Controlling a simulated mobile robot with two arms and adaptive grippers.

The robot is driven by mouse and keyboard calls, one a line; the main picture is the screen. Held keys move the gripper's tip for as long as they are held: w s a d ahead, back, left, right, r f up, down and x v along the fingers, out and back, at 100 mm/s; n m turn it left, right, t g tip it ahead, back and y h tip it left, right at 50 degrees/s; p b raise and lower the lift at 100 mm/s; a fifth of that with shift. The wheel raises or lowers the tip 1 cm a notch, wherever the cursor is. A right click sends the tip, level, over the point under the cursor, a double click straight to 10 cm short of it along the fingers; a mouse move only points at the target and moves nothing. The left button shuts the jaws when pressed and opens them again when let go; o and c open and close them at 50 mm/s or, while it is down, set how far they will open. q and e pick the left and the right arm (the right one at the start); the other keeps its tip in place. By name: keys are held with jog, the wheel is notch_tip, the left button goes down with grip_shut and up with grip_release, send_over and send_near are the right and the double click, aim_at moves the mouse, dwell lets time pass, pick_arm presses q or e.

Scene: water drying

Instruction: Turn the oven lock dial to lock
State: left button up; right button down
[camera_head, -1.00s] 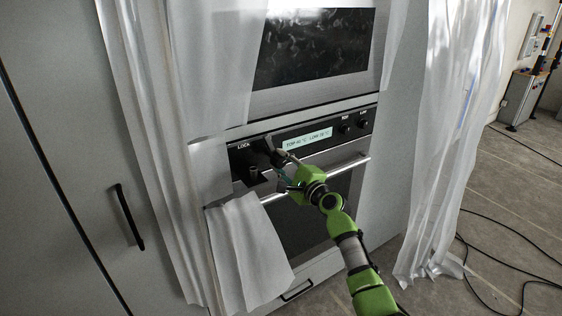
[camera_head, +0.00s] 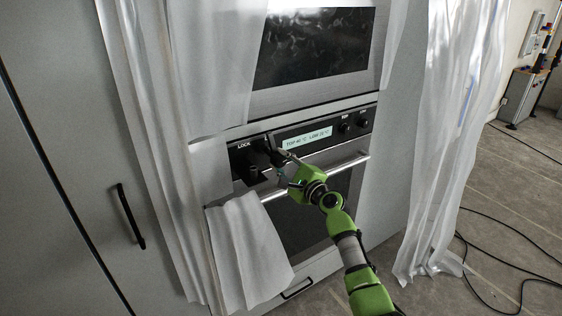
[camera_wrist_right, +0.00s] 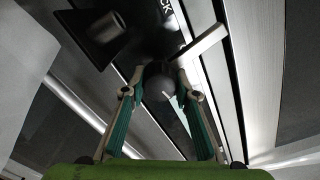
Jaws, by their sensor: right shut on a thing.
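The oven's black control panel carries the white label LOCK (camera_head: 243,146). The black lock dial (camera_head: 262,158) sits just below and right of it. My right gripper (camera_head: 277,159) reaches in from the lower right and is shut on the dial. In the right wrist view, the rounded black dial (camera_wrist_right: 159,80) sits between both green-padded fingers, which touch its sides. A grey bar (camera_wrist_right: 203,44) slants up to the right beside it. The fingers partly hide the dial, and its exact setting cannot be read. My left gripper is in neither view.
A lit display (camera_head: 307,138) and two small knobs (camera_head: 345,127) are right of the dial. The oven handle bar (camera_head: 345,165) runs below the panel, near my right wrist. White plastic sheets (camera_head: 245,240) hang around the oven. Cables (camera_head: 510,250) lie on the floor at right.

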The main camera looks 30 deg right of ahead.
jog(key=shift+a+m, duration=0.25)
jog(key=shift+m, duration=0.15)
dwell(1.7)
jog(key=c, duration=1.6)
grip_release()
jog(key=shift+r, duration=0.1)
jog(key=shift+c, duration=0.2)
jog(key=shift+o, duration=0.3)
jog(key=shift+a, duration=0.2)
jog(key=shift+d, duration=0.15)
jog(key=shift+s+d, duration=0.15)
jog(key=shift+s, duration=0.25)
jog(key=s, duration=1.1)
jog(key=shift+d, duration=0.2)
